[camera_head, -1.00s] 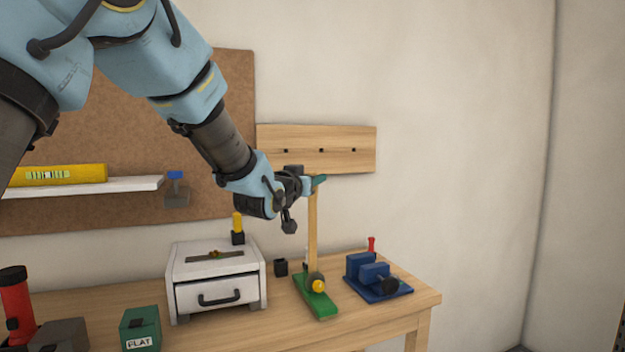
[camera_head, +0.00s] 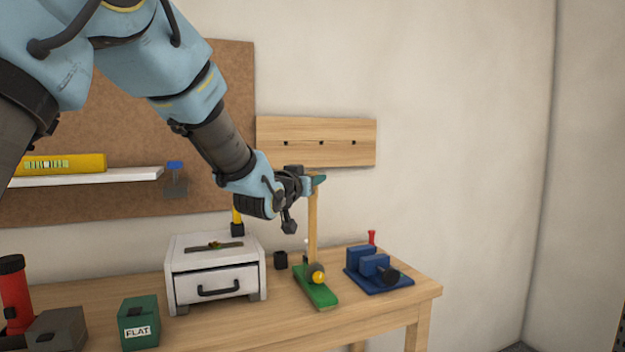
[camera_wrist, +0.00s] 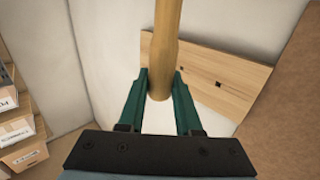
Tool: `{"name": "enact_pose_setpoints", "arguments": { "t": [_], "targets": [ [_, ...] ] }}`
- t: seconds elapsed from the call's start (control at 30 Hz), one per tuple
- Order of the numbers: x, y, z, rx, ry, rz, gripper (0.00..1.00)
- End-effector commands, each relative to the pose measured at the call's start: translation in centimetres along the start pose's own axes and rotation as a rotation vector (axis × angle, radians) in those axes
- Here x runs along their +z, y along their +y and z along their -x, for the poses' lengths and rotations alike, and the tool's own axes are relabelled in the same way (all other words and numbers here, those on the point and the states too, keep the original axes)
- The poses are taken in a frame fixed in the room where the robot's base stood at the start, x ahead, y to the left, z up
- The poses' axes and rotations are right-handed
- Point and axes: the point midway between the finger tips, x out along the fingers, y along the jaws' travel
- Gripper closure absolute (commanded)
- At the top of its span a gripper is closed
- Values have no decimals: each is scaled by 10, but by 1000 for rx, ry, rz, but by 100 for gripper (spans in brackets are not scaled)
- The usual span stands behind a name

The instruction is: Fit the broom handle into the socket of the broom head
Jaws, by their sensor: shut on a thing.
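The broom handle (camera_head: 312,225) is a pale wooden rod standing about upright over the bench. My gripper (camera_head: 316,180) is shut on the handle near its top; in the wrist view the handle (camera_wrist: 164,50) runs between the two green fingers (camera_wrist: 160,88). The green broom head (camera_head: 318,294) lies on the bench top below the handle. The handle's lower end meets the socket area of the broom head, beside a yellow ball-shaped part (camera_head: 318,278). I cannot tell how deep the handle sits, as that part is small and partly hidden.
A blue vise (camera_head: 375,268) stands close to the right of the broom head. A green box marked FLAT (camera_head: 139,325) is further left. A wooden peg rail (camera_head: 345,142) hangs behind.

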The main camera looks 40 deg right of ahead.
Motion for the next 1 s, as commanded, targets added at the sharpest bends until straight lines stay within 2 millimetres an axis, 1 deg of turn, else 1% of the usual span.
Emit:
{"name": "enact_pose_setpoints", "arguments": {
  "t": [0.3,0.33,0.63,0.87,1.0],
  "targets": [
    [9,0,0,0,1,0,100],
    [8,0,0,0,1,0,66],
    [7,0,0,0,0,0,32],
    [8,0,0,0,-1,0,32],
    [8,0,8,-1,0,0,32]
  ]
}}
